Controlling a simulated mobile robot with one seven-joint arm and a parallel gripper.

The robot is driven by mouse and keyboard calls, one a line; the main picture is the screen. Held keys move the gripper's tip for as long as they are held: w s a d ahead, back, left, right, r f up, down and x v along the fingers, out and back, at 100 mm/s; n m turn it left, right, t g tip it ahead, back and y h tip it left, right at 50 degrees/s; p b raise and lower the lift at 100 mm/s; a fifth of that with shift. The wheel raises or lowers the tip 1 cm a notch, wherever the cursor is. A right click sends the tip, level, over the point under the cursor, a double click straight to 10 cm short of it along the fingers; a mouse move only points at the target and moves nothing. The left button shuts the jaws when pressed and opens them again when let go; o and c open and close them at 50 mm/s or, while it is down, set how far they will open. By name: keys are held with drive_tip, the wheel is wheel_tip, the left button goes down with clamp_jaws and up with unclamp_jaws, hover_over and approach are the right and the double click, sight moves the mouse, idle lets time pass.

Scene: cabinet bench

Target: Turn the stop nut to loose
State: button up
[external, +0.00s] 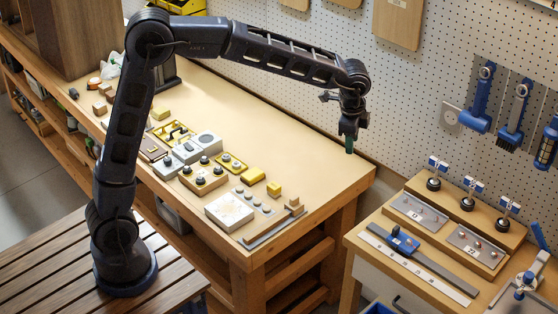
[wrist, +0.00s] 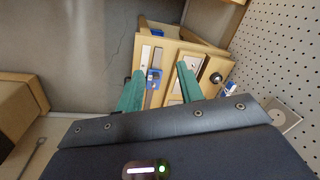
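A blue block (external: 403,241) with a dark knob on top sits on a grey rail (external: 435,266) on the right-hand bench. The knob may be the stop nut; it is too small to tell, and its setting cannot be read. The blue block also shows in the wrist view (wrist: 153,76), far off between my fingers. My gripper (external: 349,148) hangs in the air near the far right corner of the long bench, up and left of the blue block and well apart from it. In the wrist view its two green fingers (wrist: 158,80) are spread with nothing between them.
A white scale strip (external: 415,266) runs beside the rail. Behind it are metal plates with studs (external: 475,245) and several black-based posts with blue tops (external: 467,203). A pegboard wall with hanging brushes (external: 515,115) stands behind. A gap separates the two benches.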

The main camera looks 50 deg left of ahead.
drive_tip(key=w+d+f+m, duration=0.2)
drive_tip(key=w+d+f, duration=0.2)
drive_tip(key=d+f, duration=0.45)
drive_tip(key=m+g, duration=0.2)
drive_tip(key=m, duration=0.1)
hover_over(409, 239)
wheel_tip(409, 239, down, 8)
wheel_tip(409, 239, down, 11)
drive_tip(key=shift+r, duration=0.1)
clamp_jaws()
